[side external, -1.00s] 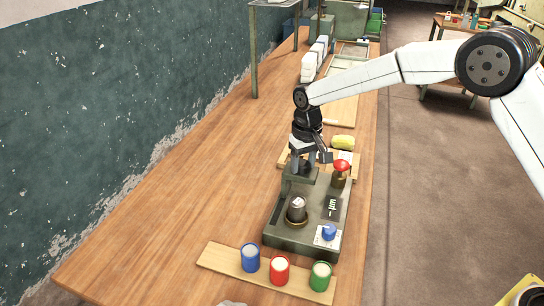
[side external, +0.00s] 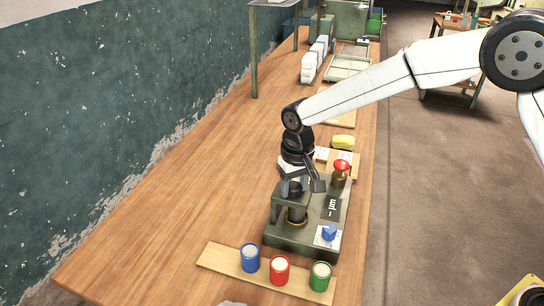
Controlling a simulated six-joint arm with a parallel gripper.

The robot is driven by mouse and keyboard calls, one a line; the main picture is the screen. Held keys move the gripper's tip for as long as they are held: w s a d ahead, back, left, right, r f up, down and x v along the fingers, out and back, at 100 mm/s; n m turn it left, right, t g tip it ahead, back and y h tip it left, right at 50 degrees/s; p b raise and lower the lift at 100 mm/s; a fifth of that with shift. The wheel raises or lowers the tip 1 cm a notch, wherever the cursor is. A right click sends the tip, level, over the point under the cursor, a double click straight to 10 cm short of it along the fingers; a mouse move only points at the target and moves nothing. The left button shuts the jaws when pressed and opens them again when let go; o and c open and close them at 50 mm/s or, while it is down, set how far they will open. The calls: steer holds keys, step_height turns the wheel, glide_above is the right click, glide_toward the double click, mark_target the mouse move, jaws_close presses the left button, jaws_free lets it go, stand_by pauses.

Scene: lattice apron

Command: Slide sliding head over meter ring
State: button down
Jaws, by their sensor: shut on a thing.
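The sliding head (side external: 281,205) is an olive-green block on the left side of the olive-green meter base (side external: 290,241). My gripper (side external: 294,189) points down and is shut on the head's upper part; the fingers partly hide the grip. The meter ring (side external: 297,222) is a dark round seat with a brass-coloured edge. The head is now at the ring and covers most of it, with the front lower edge still showing. Whether the head is exactly centred on the ring cannot be told.
A red-topped knob (side external: 341,168) stands at the base's back right, and a blue knob (side external: 329,232) at its front right. A wooden strip (side external: 221,260) with blue, red and green cups lies in front. A yellow object (side external: 343,142) lies behind. The table's left is clear.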

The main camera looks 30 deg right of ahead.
steer(key=shift+s+a, duration=0.2)
steer(key=shift+a, duration=0.05)
steer(key=shift+c, duration=2)
jaws_free()
steer(key=shift+d, duration=0.1)
steer(key=shift+w+r, duration=0.1)
steer(key=shift+r, duration=0.05)
steer(key=shift+r, duration=3.75)
